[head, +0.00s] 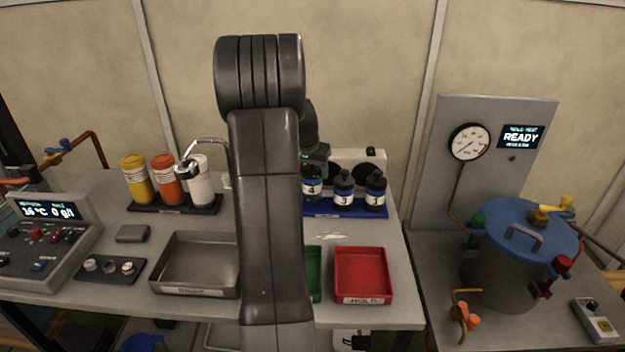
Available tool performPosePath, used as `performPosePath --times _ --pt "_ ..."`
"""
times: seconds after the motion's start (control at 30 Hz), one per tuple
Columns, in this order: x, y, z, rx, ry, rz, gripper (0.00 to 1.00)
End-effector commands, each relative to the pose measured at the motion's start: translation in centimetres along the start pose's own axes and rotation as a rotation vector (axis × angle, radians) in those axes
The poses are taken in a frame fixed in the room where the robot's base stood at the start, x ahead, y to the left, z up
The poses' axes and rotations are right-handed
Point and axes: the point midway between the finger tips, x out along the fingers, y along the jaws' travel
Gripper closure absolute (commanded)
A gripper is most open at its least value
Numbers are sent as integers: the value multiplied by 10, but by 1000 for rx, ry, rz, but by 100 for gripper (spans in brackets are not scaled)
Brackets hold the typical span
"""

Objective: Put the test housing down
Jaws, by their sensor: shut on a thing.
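My own arm stands upright across the middle of the head view and hides much of the bench behind it. The dark end of my arm with my gripper (316,157) shows only in part, just right of the upper arm link and above the bottle marked 4. Its fingertips are hidden. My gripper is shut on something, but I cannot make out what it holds. I cannot pick out the test housing anywhere in this view.
On the bench are a grey tray (160,292), a red tray (377,297) marked HOLD, and a partly hidden green tray (314,275). Bottles stand on a blue rack (345,213) and a dark rack (205,209). A blue-lidded vessel (497,270) stands right.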

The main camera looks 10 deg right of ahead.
Motion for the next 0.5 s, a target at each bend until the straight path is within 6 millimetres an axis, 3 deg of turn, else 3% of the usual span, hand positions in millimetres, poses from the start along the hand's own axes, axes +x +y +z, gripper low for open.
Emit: performPosePath --times 0.2,0.5 --pt "26 0 11 -1 -1 1 88" --pt "30 0 12 0 1 0 88"
